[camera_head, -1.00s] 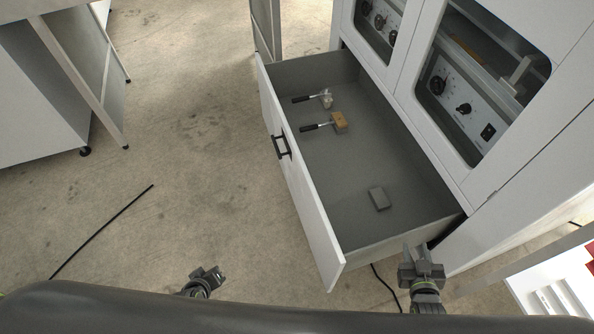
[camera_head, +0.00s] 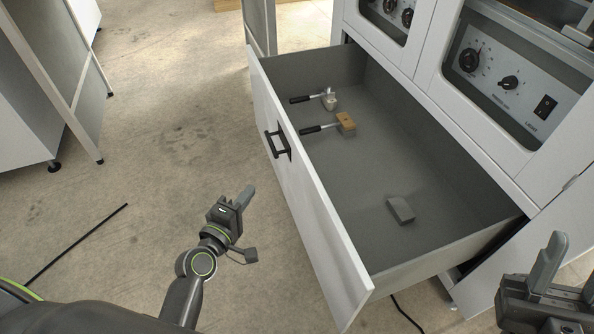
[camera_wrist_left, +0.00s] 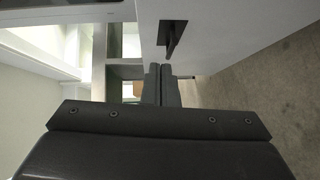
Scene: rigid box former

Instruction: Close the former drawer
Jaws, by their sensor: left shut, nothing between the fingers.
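The former drawer (camera_head: 385,185) is pulled well out of the white cabinet. Its white front panel (camera_head: 310,215) carries a black bar handle (camera_head: 277,143). My left gripper (camera_head: 247,194) is shut and empty, over the floor in front of the panel, below and left of the handle and apart from it. In the left wrist view its two fingers (camera_wrist_left: 161,85) are together, with the handle (camera_wrist_left: 172,38) ahead of them on the drawer front. My right gripper (camera_head: 560,265) is at the lower right, beside the drawer's near end, cut by the picture edge; its opening is unclear.
Inside the drawer lie two black-handled tools (camera_head: 327,126) and a small grey block (camera_head: 400,210). The cabinet's control panel (camera_head: 505,85) with knobs is above. A black rod or cable (camera_head: 75,245) lies on the floor at left. Floor in front of the drawer is otherwise clear.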

